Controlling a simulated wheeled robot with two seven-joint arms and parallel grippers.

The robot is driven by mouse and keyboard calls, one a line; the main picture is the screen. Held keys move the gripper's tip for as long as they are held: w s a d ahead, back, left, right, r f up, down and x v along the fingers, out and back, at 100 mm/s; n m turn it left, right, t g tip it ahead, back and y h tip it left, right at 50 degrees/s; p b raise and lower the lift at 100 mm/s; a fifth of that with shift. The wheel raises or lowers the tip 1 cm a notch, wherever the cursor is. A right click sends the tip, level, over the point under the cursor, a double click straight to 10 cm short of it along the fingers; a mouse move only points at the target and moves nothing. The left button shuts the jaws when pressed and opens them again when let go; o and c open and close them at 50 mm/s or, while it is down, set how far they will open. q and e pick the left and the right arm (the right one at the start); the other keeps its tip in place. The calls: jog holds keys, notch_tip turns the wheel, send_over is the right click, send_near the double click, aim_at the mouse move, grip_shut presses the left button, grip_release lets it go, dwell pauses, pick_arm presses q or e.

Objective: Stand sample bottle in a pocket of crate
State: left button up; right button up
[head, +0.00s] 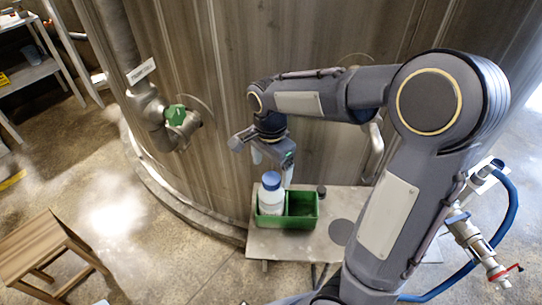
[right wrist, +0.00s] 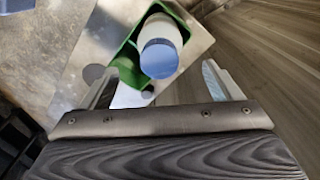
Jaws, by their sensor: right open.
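The sample bottle (head: 271,199) is white with a blue cap and stands upright in the left pocket of the green crate (head: 302,223). The crate's right pocket looks empty. My right gripper (head: 272,167) is open, close above and behind the bottle. In the right wrist view, the bottle (right wrist: 160,48) shows between and beyond the spread fingers of my gripper (right wrist: 160,70), apart from both. The crate (right wrist: 124,60) shows around and beside it, and the bottle's base is hidden. My left gripper is not in view.
A small dark cap (head: 321,191) lies behind the crate. A pipe with a green-handled valve (head: 176,114) is at left. A wooden stool (head: 45,255) stands on open floor.

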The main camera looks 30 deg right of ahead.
notch_tip(320, 180, up, 3)
jog(key=shift+r, duration=0.1)
jog(key=s+a+n+t+y, duration=0.2)
jog(key=s+n+t, duration=0.1)
jog(key=s+n, duration=0.4)
jog(key=s+a+r+n+t+y, duration=0.1)
jog(key=s+a+n+t, duration=0.1)
jog(key=s+n, duration=0.5)
jog(key=s, duration=0.3)
jog(key=shift+r+t+y, duration=0.15)
jog(key=shift+t+y, duration=0.25)
jog(key=shift+a, duration=0.1)
